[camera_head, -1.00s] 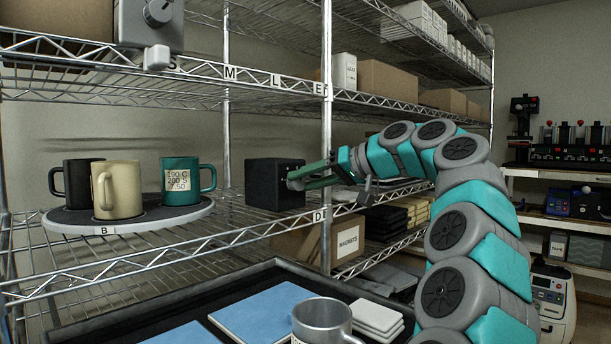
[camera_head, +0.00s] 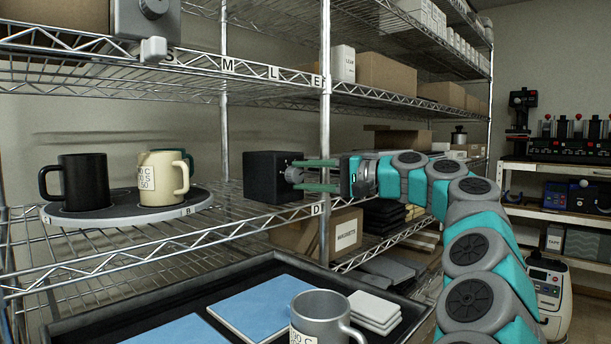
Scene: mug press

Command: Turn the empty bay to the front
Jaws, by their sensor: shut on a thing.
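A round grey turntable (camera_head: 130,217) with a dark top stands on the wire shelf at left, with a label B on its front right rim. A black mug (camera_head: 84,182) stands at its front left and a cream mug (camera_head: 163,178) with a paper label at its right. A teal mug (camera_head: 188,158) is mostly hidden behind the cream one. I see no mug at the back left, though the black mug partly hides that area. My gripper (camera_head: 297,175) is right of the turntable, its green fingers shut on the small knob (camera_head: 291,175) of a black box (camera_head: 266,178).
A black tray (camera_head: 390,312) in front holds blue tiles (camera_head: 262,308), white tiles (camera_head: 374,312) and a grey mug (camera_head: 319,317). A shelf post (camera_head: 325,130) stands close behind my gripper. A grey device (camera_head: 147,18) sits on the shelf above.

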